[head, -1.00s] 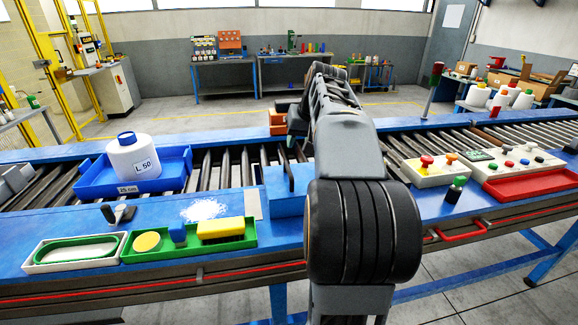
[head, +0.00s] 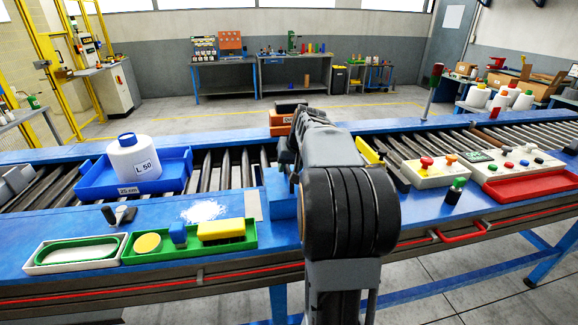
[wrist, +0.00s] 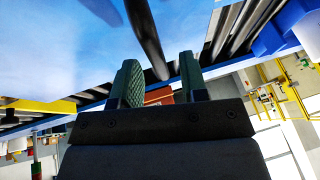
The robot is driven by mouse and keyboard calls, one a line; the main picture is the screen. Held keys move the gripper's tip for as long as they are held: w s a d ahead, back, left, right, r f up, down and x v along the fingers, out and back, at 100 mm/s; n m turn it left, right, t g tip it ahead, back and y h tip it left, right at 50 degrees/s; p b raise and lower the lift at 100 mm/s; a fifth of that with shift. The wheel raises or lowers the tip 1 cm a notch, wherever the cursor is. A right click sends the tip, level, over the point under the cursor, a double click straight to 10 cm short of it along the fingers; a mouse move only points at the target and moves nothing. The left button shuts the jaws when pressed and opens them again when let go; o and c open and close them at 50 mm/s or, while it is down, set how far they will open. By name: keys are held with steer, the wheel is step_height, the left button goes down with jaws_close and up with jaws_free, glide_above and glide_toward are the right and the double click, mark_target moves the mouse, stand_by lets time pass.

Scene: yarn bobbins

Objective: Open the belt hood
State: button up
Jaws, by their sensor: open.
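The belt hood (head: 283,200) is a blue box-like cover across the roller conveyor, mostly hidden behind my arm in the head view. In the wrist view a smooth blue surface (wrist: 60,45), which looks like the hood, fills the upper left. A dark bar (wrist: 147,38), seemingly its handle, runs down in front of that surface toward the gap between my fingertips. My gripper (wrist: 160,78) is open, with green textured pads on either side of the bar's lower end. Whether the pads touch it I cannot tell. The fingertips are hidden in the head view.
A blue tray (head: 88,187) with a white bobbin (head: 135,163) sits left on the rollers. Shallow trays (head: 125,256) line the near edge. A button panel (head: 437,172) and red tray (head: 530,185) are at right. An orange block (head: 280,118) stands behind the hood.

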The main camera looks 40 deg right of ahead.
jaws_close()
stand_by(0.5)
